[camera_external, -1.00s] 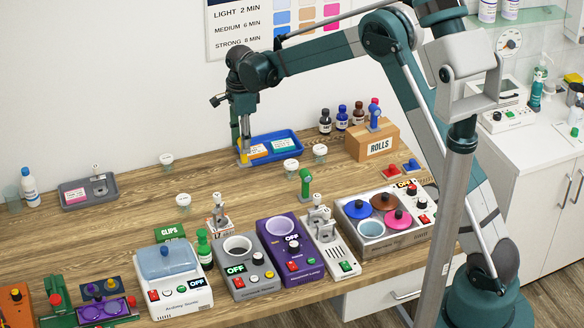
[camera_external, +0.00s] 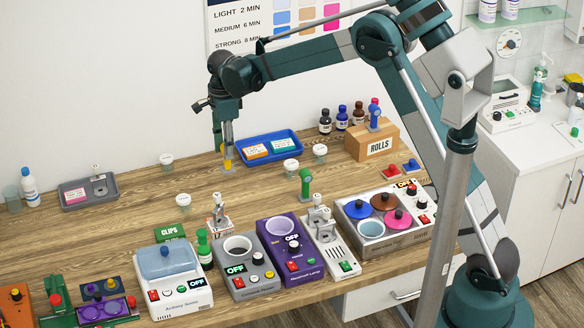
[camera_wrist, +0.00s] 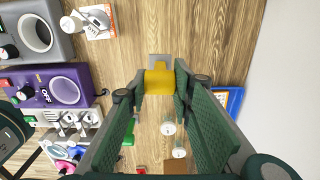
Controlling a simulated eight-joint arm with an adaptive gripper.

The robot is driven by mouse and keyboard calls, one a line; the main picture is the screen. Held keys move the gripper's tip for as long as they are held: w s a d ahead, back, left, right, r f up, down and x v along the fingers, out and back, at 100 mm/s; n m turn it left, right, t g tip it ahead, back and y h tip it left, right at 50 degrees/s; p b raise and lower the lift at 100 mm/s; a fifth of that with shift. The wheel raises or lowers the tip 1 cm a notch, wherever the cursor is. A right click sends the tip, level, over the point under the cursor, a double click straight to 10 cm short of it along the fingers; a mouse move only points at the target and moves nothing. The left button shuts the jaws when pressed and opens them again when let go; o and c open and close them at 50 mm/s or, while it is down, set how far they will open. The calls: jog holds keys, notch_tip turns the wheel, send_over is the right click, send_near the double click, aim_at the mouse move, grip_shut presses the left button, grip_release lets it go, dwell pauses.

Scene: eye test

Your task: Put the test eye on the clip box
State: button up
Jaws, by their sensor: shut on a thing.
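My gripper (camera_external: 227,152) is shut on the test eye (camera_external: 228,166), a yellow piece with a flat grey foot, left of the blue tray's front left corner. In the wrist view my gripper (camera_wrist: 159,80) has the yellow part of the test eye (camera_wrist: 158,83) between its fingertips, with the grey foot beyond. I cannot tell how far the foot is above the table. The clip box (camera_external: 170,231), green with CLIPS on it, stands toward the front left of the table, well apart from my gripper. I cannot make it out in the wrist view.
A small white cup (camera_external: 183,200) stands between my gripper and the clip box. An orange-and-white box with a silver fitting (camera_external: 219,213) and a green bottle (camera_external: 204,248) stand right of the clip box. The blue tray (camera_external: 242,150) is behind right. A white device (camera_external: 172,282) is in front.

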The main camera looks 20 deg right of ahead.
jog(key=s+a+r, duration=0.2)
jog(key=s+a, duration=0.5)
jog(key=a, duration=0.5)
jog(key=s+a+r, duration=0.2)
jog(key=s+a, duration=0.5)
jog(key=a, duration=0.4)
jog(key=shift+a, duration=0.35)
notch_tip(320, 180, down, 6)
jog(key=shift+f, duration=0.2)
jog(key=shift+w, duration=0.1)
jog(key=shift+f+p, duration=0.35)
jog(key=shift+f, duration=1.5)
jog(key=shift+f, duration=0.15)
jog(key=o, duration=1.2)
jog(key=shift+c, duration=0.2)
jog(key=shift+o, duration=0.3)
